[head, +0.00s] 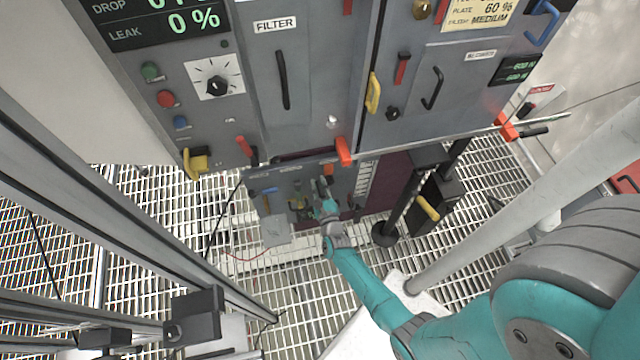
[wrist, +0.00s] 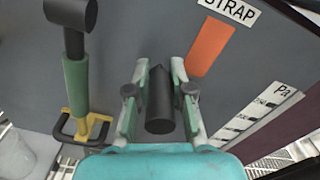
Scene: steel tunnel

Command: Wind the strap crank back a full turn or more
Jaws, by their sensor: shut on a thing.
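My gripper (wrist: 160,82) is shut on a dark cylindrical grip (wrist: 158,108), which looks like the strap crank's handle. One finger lies on each side of it in the wrist view. A STRAP label (wrist: 229,9) and an orange patch (wrist: 210,46) are on the grey panel beyond, up and to the right. The rest of the crank is hidden or too small to make out. In the head view my gripper (head: 326,200) is low at the lower panel (head: 285,182), under the large cabinet.
A green post with a black top (wrist: 76,80) and a yellow handle (wrist: 80,128) stands left of my gripper. A striped Pa scale (wrist: 255,115) is on the right. A black stand with a yellow handle (head: 428,208) is right of my arm. Grating floor surrounds them.

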